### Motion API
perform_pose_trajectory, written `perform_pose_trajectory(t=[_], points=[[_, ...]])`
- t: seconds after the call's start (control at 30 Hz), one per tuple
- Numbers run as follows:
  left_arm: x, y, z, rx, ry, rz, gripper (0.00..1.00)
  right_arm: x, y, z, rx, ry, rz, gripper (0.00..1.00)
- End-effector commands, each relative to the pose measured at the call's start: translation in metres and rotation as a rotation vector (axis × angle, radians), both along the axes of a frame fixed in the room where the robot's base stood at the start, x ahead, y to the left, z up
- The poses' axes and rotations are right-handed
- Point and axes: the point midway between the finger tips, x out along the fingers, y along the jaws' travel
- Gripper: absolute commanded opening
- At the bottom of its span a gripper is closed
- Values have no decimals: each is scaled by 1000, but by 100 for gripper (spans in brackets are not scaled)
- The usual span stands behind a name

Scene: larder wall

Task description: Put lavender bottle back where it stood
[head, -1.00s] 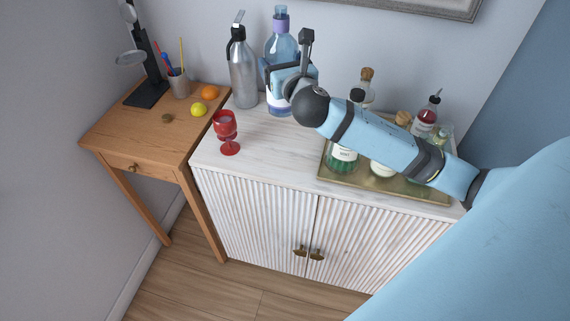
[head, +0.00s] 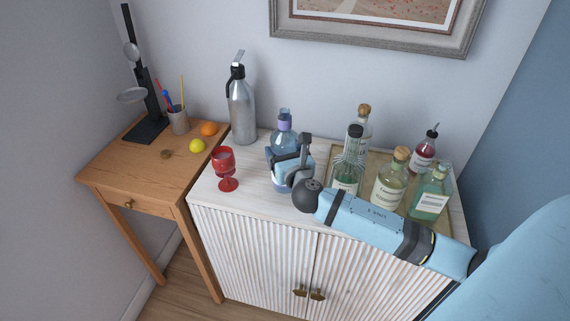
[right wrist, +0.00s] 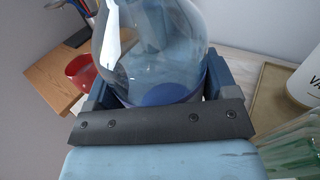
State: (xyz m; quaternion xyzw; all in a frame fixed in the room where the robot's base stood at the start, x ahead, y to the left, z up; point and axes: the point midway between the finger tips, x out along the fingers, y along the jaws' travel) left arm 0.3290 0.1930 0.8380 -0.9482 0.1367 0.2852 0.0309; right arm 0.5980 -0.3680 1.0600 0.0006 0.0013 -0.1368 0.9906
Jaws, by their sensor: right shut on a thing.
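The lavender bottle (head: 284,138) is blue, clear glass with a lavender collar at its neck. It is upright over the middle-left of the white cabinet top (head: 255,175), between the red goblet (head: 224,160) and the tray (head: 383,160). My right gripper (head: 290,166) is shut around its body. Its base is low, partly hidden by the gripper; I cannot tell whether it touches the top. In the right wrist view the bottle (right wrist: 150,50) fills the space between the fingers. My left gripper is not in view.
Several bottles stand on the tray, close to my right arm; the nearest is a dark-capped green bottle (head: 347,178). A grey siphon (head: 241,110) stands at the back left. The wooden table (head: 130,170) holds a lemon (head: 197,146) and an orange (head: 209,129).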

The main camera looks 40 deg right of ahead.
Motion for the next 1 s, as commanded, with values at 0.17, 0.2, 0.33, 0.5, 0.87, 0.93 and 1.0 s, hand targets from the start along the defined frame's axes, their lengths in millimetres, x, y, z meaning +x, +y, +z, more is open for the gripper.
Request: perform_pose_trajectory(t=[0.17,0.2,0.33,0.5,0.87,0.93,1.0], points=[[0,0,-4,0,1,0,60,0,0,-23,-1,0,0,27],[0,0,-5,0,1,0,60,0,0,-28,-1,-1,0,27],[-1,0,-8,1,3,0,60,0,0,-39,-2,-2,0,27],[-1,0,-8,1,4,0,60,0,0,-40,0,-3,1,27],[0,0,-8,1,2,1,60,0,0,-45,0,1,0,100],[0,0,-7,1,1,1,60,0,0,-45,-1,1,0,100],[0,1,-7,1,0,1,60,0,0,-45,-1,1,0,100]])
